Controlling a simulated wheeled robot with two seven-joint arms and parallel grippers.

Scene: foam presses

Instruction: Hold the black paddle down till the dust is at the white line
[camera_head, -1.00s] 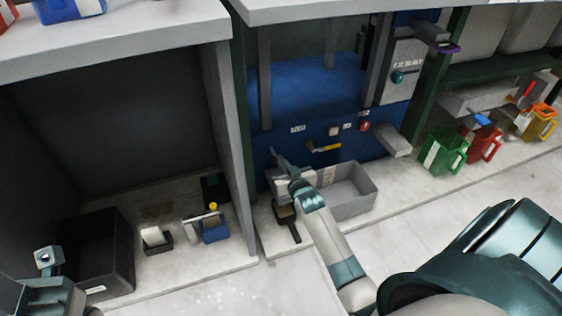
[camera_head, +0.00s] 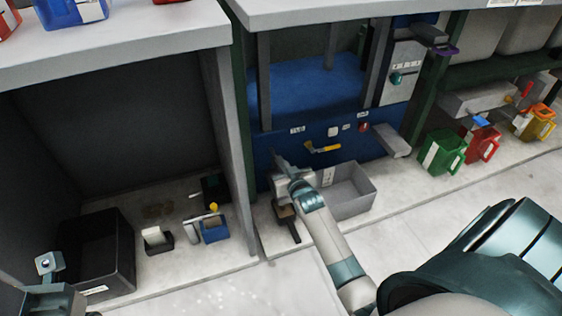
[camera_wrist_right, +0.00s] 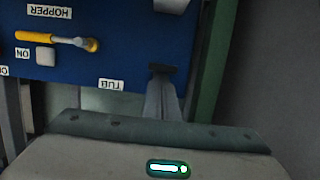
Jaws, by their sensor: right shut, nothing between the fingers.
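In the right wrist view a small dark flat piece, apparently the black paddle (camera_wrist_right: 163,69), sticks out low on the blue panel (camera_wrist_right: 110,65). The shut, empty fingers of my right gripper (camera_wrist_right: 163,88) reach up to it; I cannot tell whether they touch it. In the head view my right gripper (camera_head: 280,161) is at the lower left of the blue panel (camera_head: 400,120) and hides the paddle. I cannot make out the dust or the white line. My left gripper (camera_head: 48,265) is at the lower left edge, its jaws unclear.
A yellow-handled lever (camera_head: 325,149) and a red button (camera_head: 363,127) are on the panel. A grey bin (camera_head: 352,207) stands just right of my right gripper. A black-handled tool (camera_head: 287,216) lies below it.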

